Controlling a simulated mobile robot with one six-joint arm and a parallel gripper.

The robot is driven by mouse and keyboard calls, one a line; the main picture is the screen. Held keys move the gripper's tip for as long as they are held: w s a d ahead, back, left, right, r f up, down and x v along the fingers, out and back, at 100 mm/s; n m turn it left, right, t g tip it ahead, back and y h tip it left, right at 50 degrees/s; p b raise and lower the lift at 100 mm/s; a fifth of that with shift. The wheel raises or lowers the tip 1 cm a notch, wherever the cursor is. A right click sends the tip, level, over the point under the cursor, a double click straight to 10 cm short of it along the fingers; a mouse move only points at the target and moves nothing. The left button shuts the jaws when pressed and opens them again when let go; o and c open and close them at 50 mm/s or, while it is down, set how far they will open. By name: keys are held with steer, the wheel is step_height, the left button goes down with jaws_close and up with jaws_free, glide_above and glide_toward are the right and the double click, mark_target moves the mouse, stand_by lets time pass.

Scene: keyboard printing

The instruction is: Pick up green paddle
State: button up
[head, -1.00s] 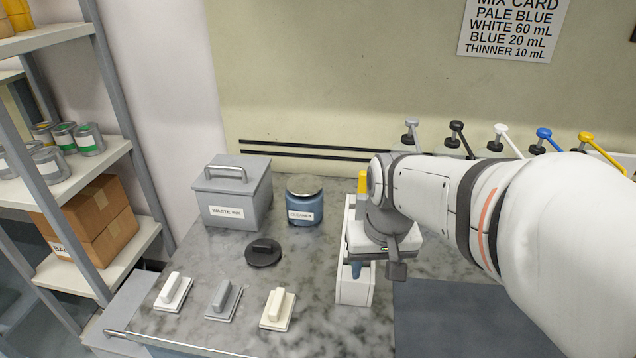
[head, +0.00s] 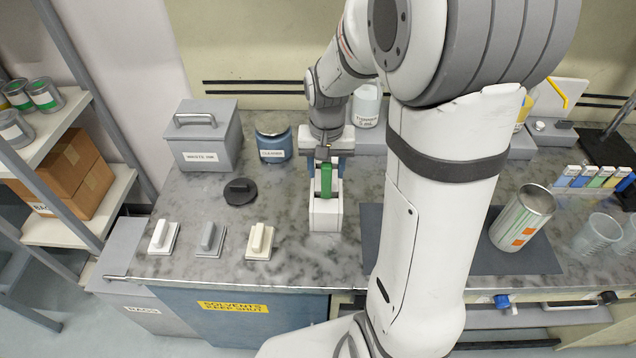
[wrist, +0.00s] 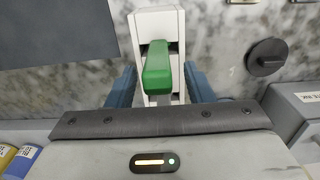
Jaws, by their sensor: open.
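The green paddle (head: 326,180) stands upright in a white holder (head: 326,216) on the marble counter in the head view. In the wrist view the green paddle (wrist: 157,70) rises from the white holder (wrist: 158,22) toward the camera. My gripper (head: 326,168) is at the holder, with blue fingers apart. In the wrist view my gripper (wrist: 160,88) has one finger on each side of the paddle, with gaps showing. The paddle's lower part is hidden in the holder.
A grey waste bin (head: 204,140) and blue cleaner jar (head: 273,146) stand behind. A tilted can (head: 522,217) is at right on a dark mat (head: 470,262).

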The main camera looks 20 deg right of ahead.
mark_target(326, 192)
steer(key=shift+f, duration=1.25)
steer(key=shift+c, duration=0.6)
jaws_close()
